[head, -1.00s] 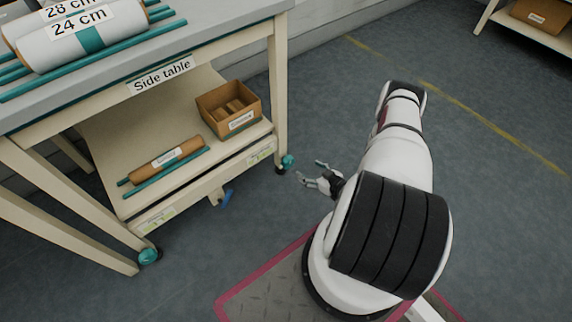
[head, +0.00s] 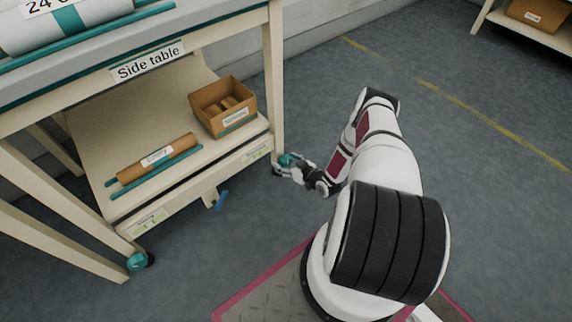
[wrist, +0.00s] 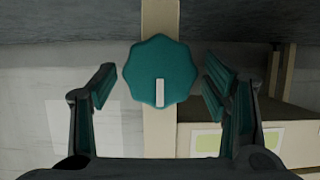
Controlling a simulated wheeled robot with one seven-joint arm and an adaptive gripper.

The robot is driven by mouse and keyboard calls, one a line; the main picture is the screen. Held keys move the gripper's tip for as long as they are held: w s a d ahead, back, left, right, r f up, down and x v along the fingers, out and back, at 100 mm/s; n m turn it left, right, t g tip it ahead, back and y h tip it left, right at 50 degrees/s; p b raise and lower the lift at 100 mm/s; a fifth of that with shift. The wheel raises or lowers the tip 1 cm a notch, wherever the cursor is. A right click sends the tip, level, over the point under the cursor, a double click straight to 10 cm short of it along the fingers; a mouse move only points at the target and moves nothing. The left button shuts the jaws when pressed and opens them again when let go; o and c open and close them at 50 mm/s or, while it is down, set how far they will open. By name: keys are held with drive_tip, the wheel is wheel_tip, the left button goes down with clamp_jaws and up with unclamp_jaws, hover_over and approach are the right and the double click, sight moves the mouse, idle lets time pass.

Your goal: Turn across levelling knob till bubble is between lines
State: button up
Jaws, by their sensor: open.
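A teal lobed knob (head: 288,159) sits at the foot of the side table's right front leg. In the wrist view this knob (wrist: 170,62) shows a white mark pointing down the picture. My gripper (head: 285,166) is open at the knob; in the wrist view its fingers (wrist: 160,84) stand on either side, with gaps visible. A second teal knob (head: 137,262) is at the left front leg. Yellow-green panels sit on the lower rail, on the left (head: 147,221) and right (head: 256,155). No bubble or lines can be made out.
The side table (head: 190,68) has a lower shelf with a labelled brown roll (head: 158,160) and an open box (head: 226,105).

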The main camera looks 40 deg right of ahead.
drive_tip(key=shift+w+f, duration=0.1)
drive_tip(key=shift+w, duration=0.3)
drive_tip(key=shift+c, duration=0.3)
drive_tip(key=c, duration=1.1)
drive_tip(key=shift+a, duration=0.15)
drive_tip(key=n+h+p, duration=0.1)
drive_tip(key=n, duration=0.1)
drive_tip(key=shift+a+n+h, duration=0.1)
drive_tip(key=shift+n+h, duration=0.3)
drive_tip(key=shift+f+n+t+h+p, duration=0.1)
drive_tip(key=shift+n+t+h+p, duration=0.2)
drive_tip(key=shift+n+h+p, duration=0.5)
drive_tip(key=shift+n+b, duration=0.3)
drive_tip(key=shift+n, duration=0.1)
